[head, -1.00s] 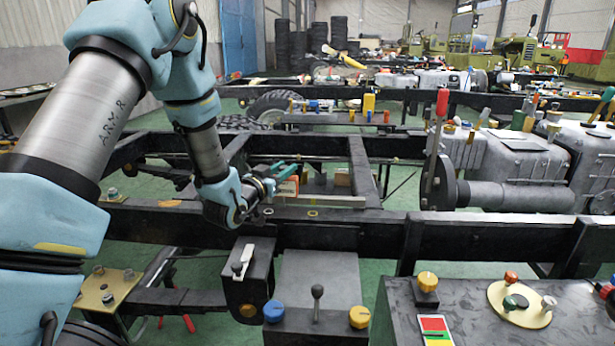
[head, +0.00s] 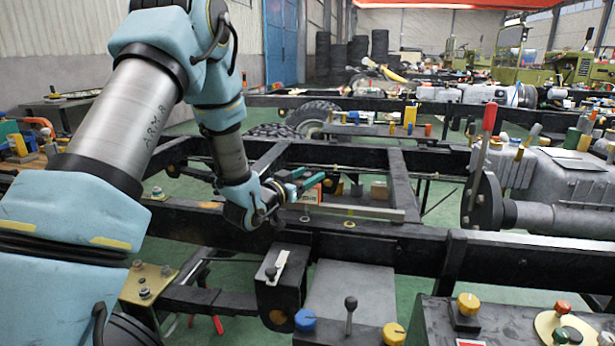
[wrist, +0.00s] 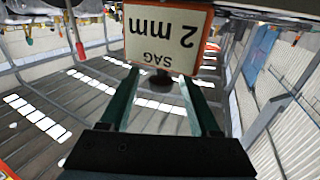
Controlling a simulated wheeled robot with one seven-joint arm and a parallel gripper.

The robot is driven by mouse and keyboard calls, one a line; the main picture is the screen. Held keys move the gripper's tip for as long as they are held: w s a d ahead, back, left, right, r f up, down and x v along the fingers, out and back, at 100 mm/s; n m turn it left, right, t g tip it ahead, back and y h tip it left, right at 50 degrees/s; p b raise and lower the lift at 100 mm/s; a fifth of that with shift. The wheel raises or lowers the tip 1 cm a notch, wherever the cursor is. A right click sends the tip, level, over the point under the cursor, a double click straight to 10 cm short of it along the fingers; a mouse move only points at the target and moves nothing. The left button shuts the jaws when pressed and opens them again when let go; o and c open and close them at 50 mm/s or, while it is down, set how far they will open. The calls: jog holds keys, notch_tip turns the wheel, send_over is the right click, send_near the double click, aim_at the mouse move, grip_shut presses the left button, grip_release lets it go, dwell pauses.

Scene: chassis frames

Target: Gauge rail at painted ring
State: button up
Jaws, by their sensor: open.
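My gripper (head: 306,179) is open above the near dark rail (head: 270,229), its green fingers pointing right. In the wrist view, its two fingers (wrist: 158,80) stand apart. A white card with an orange edge (wrist: 168,38) reads "SAG 2 mm", upside down, just beyond the fingertips. A dark round knob (wrist: 153,102) shows between the fingers; I cannot tell whether it touches them. The card shows partly behind the fingers in the head view (head: 311,190). Two small pale rings, a left one (head: 304,218) and a right one (head: 349,224), lie on the rail's top.
A pale straight bar (head: 365,212) runs along the rail, right of my gripper. A red-handled lever (head: 489,122) and grey gearbox (head: 570,178) stand at right. A control box with blue (head: 305,320) and yellow (head: 394,333) knobs is in front. Crossmembers (head: 405,183) border open frame bays.

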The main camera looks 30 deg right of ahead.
jog(key=b+v, duration=0.1)
jog(key=v, duration=0.9)
jog(key=shift+s+a+b, duration=0.25)
jog(key=shift+a+b, duration=0.05)
jog(key=shift+a, duration=0.05)
